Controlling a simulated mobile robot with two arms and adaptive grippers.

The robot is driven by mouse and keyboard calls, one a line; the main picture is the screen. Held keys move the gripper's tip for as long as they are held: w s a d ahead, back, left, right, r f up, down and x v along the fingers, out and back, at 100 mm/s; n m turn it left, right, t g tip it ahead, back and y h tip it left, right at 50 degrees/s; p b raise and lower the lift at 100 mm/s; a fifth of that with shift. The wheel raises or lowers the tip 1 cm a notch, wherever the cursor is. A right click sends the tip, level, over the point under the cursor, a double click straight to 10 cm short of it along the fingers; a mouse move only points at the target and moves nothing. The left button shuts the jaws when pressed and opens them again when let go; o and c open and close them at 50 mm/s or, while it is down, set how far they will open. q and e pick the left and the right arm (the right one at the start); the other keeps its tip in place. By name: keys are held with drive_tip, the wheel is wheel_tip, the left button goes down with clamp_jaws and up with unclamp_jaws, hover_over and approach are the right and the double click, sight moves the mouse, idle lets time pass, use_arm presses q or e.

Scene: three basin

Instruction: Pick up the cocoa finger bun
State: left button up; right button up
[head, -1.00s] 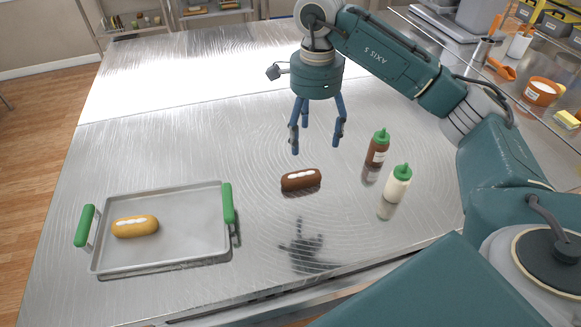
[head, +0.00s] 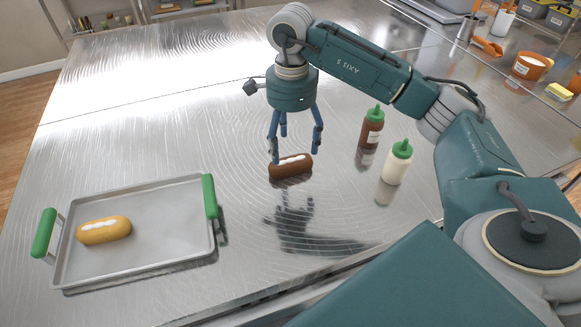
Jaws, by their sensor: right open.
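The cocoa finger bun (head: 291,167) is a dark brown oblong with white icing on top. It lies on the steel table, right of the tray. My right gripper (head: 296,152) points down just above and behind the bun, with its blue fingers spread open and nothing held. Its left fingertip appears close to the bun's left end; I cannot tell whether it touches. My left gripper is not in view.
A metal tray (head: 140,271) with green handles holds a yellow iced bun (head: 104,230) at the left. A brown bottle (head: 371,129) and a white bottle (head: 397,163) with green caps stand right of the cocoa bun. The table between tray and cocoa bun is clear.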

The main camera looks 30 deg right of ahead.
sight(292, 163)
wheel_tip(292, 163, down, 3)
drive_tip(key=shift+r, duration=0.1)
wheel_tip(292, 163, down, 4)
drive_tip(key=p, duration=0.2)
drive_tip(key=shift+d+p, duration=0.15)
drive_tip(key=shift+p, duration=0.2)
drive_tip(key=shift+f, duration=0.7)
drive_tip(key=c, duration=1.2)
